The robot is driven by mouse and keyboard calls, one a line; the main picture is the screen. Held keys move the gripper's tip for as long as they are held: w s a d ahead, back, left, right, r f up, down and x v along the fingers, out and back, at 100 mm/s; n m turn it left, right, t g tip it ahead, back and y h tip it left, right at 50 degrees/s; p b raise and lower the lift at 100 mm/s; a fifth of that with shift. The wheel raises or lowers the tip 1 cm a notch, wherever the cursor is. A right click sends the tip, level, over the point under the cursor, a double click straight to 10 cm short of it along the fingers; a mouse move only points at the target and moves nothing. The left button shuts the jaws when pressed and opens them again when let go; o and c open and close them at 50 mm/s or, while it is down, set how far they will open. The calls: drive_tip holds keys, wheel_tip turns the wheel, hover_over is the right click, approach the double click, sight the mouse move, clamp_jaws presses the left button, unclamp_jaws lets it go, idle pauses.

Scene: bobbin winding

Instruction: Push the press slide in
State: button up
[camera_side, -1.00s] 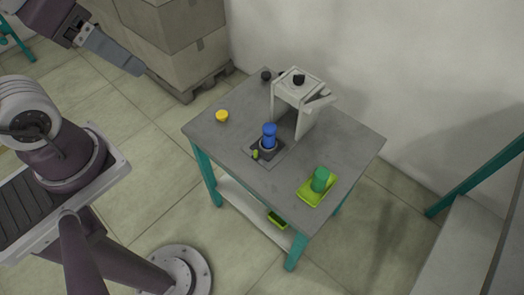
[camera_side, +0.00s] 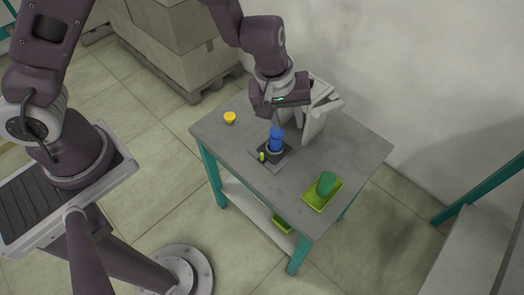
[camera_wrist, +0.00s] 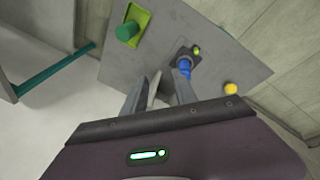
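A small lime knob (camera_side: 262,156) is at the block's front. My gripper (camera_side: 272,116) points down, just above and beside the blue piece. In the wrist view its fingers (camera_wrist: 159,82) are apart, with nothing seen held; contact cannot be told.
A green cylinder (camera_side: 326,183) stands in a lime tray (camera_side: 316,200) at the table's near right. A yellow piece (camera_side: 230,118) lies at the left. A lime bin (camera_side: 282,224) is on the lower shelf. The table's front left is clear. Boxes (camera_side: 180,45) stand behind.

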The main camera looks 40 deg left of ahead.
sight(262, 154)
drive_tip(key=a+f+y, duration=0.1)
drive_tip(key=a+f, duration=0.1)
drive_tip(key=f, duration=0.5)
drive_tip(key=a+f+n+y, duration=0.1)
drive_tip(key=a+f+y, duration=0.1)
drive_tip(key=f, duration=0.5)
drive_tip(key=a+f+n+y, duration=0.1)
drive_tip(key=a+f, duration=0.2)
drive_tip(key=f, duration=0.4)
drive_tip(key=shift+s+a+f, duration=0.1)
drive_tip(key=shift+a, duration=0.1)
clamp_jaws()
